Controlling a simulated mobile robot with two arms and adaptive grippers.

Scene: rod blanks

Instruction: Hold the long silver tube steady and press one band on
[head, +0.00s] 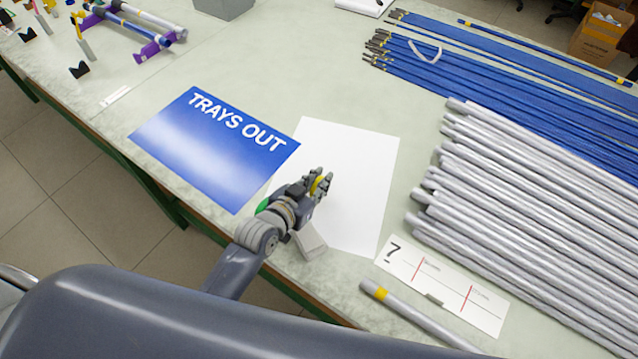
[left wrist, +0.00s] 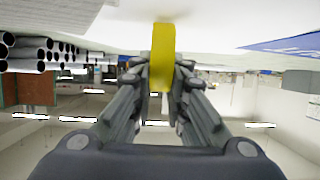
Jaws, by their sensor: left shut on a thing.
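My left gripper (head: 319,183) is shut on a yellow band (left wrist: 164,42), which stands up between the fingertips in the left wrist view. In the head view the gripper is above a white sheet, and only a little of the band shows. A single silver tube (head: 418,318) lies at the front of the table, apart from the stack. One yellow band (head: 380,293) shows near its left end. Its other end is hidden behind a dark part in the foreground. My right gripper is not in view.
Many silver tubes (head: 530,195) lie stacked on the right, with blue rods (head: 500,75) behind. A white card marked 7 (head: 402,262) lies before the stack. A blue TRAYS OUT sign (head: 205,150) and the white sheet (head: 365,165) lie flat. A pale block (head: 311,241) is below my left wrist.

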